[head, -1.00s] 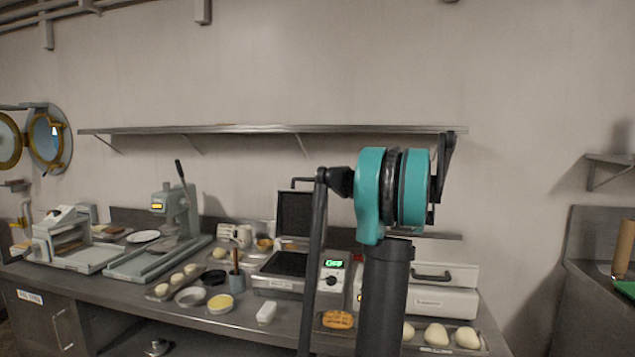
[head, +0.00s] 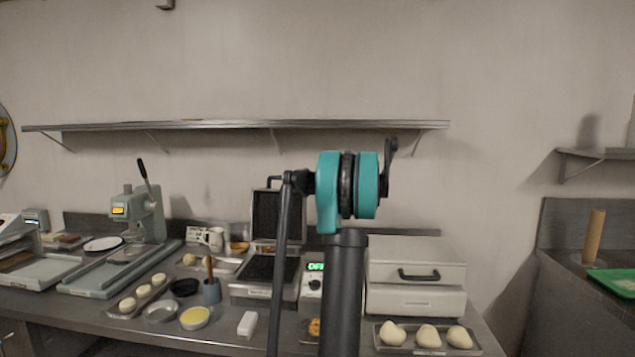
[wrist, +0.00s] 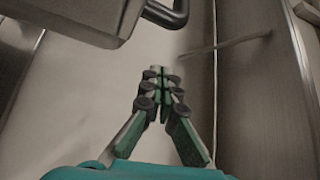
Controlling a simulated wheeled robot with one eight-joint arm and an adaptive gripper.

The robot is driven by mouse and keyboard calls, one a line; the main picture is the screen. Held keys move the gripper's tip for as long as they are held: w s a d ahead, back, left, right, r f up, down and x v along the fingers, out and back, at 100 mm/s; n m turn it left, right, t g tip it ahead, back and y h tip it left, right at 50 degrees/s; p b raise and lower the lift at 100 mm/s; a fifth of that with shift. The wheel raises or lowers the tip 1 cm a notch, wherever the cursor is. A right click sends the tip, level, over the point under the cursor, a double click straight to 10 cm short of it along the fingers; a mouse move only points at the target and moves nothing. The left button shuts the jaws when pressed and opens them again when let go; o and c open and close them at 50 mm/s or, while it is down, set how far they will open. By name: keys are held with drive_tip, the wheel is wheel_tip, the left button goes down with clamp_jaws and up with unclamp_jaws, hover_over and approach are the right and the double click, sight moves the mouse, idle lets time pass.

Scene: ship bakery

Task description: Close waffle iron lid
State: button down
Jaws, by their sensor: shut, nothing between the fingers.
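The waffle iron stands on the steel counter in the head view. Its lid (head: 264,217) is open and upright, with the dark inner plate facing me and a handle (head: 275,181) at the top. Its base (head: 262,290) has a dark grid plate on top and a control box with a green display (head: 315,268) on its right. My arm partly covers the front. My gripper (wrist: 160,75) is shut and empty in the wrist view. It is not visible in the head view. A grey body with a dark bar handle (wrist: 170,14) is ahead of it; I cannot tell which appliance.
A pale box with a dark handle (head: 418,275) stands right of the iron, behind a tray with dough pieces (head: 428,338). Bowls (head: 194,318), a utensil cup (head: 211,291) and a press (head: 140,215) are to the left. A wall shelf (head: 235,124) runs above.

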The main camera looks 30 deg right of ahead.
drive_tip(key=a, duration=0.1)
drive_tip(key=s+a, duration=0.1)
drive_tip(key=a, duration=0.1)
drive_tip(key=shift+a+f, duration=0.15)
drive_tip(key=shift+a, duration=0.15)
drive_tip(key=shift+s, duration=0.1)
